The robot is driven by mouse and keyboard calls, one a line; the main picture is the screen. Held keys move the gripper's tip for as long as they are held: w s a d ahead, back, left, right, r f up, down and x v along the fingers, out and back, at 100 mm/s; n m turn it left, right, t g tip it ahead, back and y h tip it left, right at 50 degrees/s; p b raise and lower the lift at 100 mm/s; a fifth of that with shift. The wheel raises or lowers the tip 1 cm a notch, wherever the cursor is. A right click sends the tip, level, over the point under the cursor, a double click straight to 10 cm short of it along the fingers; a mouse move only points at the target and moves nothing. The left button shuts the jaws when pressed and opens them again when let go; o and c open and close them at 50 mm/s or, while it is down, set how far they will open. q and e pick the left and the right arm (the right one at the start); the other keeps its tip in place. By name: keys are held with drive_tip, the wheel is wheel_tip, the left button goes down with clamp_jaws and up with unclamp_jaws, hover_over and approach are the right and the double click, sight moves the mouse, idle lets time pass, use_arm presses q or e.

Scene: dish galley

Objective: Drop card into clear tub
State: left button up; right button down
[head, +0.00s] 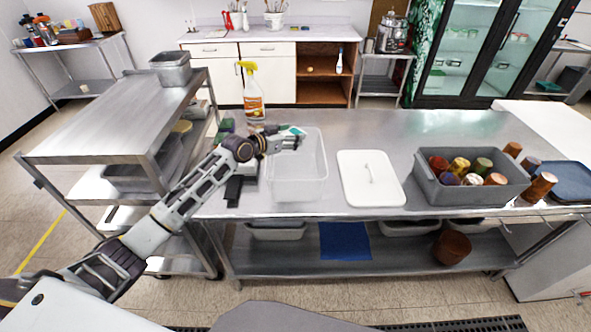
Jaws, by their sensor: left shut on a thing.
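The clear tub (299,187) stands on the steel table, open at the top. My left gripper (298,142) is over the tub's far part and is shut on the card (296,130), a small white and teal piece showing just behind the fingers. The fingers hide part of the card. I cannot tell exactly how high it is above the tub's rim. My right gripper is not in view.
A white lid (357,188) lies right of the tub. A grey bin (468,201) with several cups is further right, with more cups and a blue tray (568,180). A spray bottle (253,98) stands behind the tub. A steel cart (115,118) is at left.

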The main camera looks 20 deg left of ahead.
use_arm(q)
drive_tip(key=shift+f+b, duration=0.45)
drive_tip(key=shift+f, duration=0.3)
drive_tip(key=o, duration=0.8)
drive_tip(key=shift+o, duration=0.2)
drive_tip(key=v, duration=1.2)
idle(1.0)
